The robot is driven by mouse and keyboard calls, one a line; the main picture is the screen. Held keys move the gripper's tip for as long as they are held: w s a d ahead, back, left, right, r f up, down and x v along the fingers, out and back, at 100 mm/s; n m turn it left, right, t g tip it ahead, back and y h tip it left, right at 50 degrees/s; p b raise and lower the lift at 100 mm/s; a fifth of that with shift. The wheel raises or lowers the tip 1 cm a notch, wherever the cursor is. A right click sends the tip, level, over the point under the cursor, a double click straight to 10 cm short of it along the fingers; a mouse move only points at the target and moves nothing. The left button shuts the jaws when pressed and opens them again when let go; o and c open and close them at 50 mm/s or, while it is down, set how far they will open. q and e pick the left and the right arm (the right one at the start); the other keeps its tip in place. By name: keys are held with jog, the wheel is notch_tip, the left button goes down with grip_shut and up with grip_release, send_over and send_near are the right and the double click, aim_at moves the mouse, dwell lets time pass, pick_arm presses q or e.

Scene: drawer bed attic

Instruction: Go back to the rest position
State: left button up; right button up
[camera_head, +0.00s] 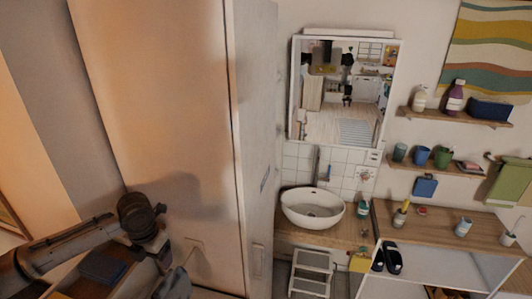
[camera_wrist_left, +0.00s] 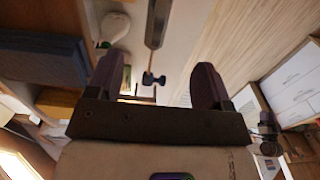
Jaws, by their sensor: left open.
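My left arm comes in from the left at the bottom of the head view. Its gripper (camera_head: 176,284) is low in the picture, in front of the tall pale panel (camera_head: 160,110), and partly cut off by the lower edge. In the left wrist view the left gripper (camera_wrist_left: 157,78) has its two dark fingers wide apart. I see nothing held between them. A grey bar with a dark knob (camera_wrist_left: 153,79) shows beyond the fingers; I cannot tell whether it is near. My right gripper is not in either view.
A dark blue folded item (camera_head: 103,265) lies in an open wooden compartment beside my left arm. A white basin (camera_head: 312,208) stands on a wooden counter (camera_head: 440,222) at the right, below a mirror (camera_head: 343,92). Shelves (camera_head: 455,117) with bottles and cups are on the wall.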

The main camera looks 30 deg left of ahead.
pick_arm(q)
jog(key=s+d+f+n+t+h+p, duration=0.1)
jog(key=s+d+f+n+p, duration=0.15)
jog(key=d+f+n, duration=0.55)
jog(key=s+d+f+n+p, duration=0.2)
jog(key=s+d+f, duration=0.2)
jog(key=d, duration=0.8)
jog(key=s+d+r+n+t+p, duration=0.1)
jog(key=s+d+n+p, duration=0.1)
jog(key=s+n, duration=0.5)
jog(key=s+d+r+n+t+p, duration=0.1)
jog(key=s+d+n, duration=0.4)
jog(key=n, duration=0.9)
jog(key=shift+s+d+t+y+p, duration=0.2)
jog(key=shift+s+t+y+p, duration=0.15)
jog(key=shift+s+p, duration=0.55)
jog(key=shift+s, duration=0.15)
